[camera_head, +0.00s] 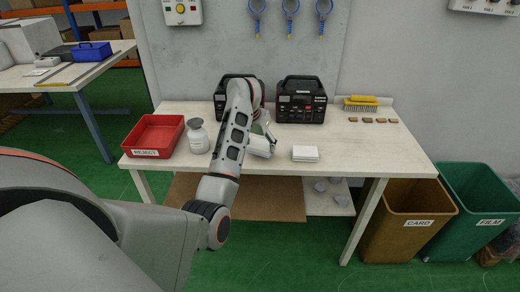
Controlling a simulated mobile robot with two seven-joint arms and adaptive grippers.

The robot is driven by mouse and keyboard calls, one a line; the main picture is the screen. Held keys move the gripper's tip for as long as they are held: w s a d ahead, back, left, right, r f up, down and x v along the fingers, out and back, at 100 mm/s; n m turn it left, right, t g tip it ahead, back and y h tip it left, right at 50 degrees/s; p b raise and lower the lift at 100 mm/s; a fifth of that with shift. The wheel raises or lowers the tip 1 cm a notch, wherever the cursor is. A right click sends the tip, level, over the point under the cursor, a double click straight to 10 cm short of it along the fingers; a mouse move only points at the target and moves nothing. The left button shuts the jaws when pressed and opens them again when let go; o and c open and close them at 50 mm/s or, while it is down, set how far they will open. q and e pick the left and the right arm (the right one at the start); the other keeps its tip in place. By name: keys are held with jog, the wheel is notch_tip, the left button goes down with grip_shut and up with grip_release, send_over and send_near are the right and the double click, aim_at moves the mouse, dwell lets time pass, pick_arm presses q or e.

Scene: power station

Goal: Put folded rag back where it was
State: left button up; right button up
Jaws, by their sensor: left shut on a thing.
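My left arm comes in from the left and reaches over the workbench (353,157). Its gripper (267,135) points down just above or at the benchtop, left of the bench's middle. It is shut on a pale thing (262,149) that looks like the folded rag; the arm partly hides it, and I cannot tell whether it touches the bench. A white, flat, layered stack (305,154) lies just to the right, apart from the gripper. My right gripper is not in view.
Two black power units (302,99) stand at the back. A yellow-handled brush (360,103) and several small brown blocks (367,120) lie at right. The bench's front right is clear. CARD (407,222) and FILM (482,210) bins stand beside it.

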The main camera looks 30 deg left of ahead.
pick_arm(q)
notch_tip(320, 180, down, 2)
jog(key=shift+f, duration=0.1)
jog(key=shift+f+b, duration=0.15)
jog(key=shift+b, duration=0.15)
jog(key=o, duration=1)
jog(key=shift+o, duration=0.2)
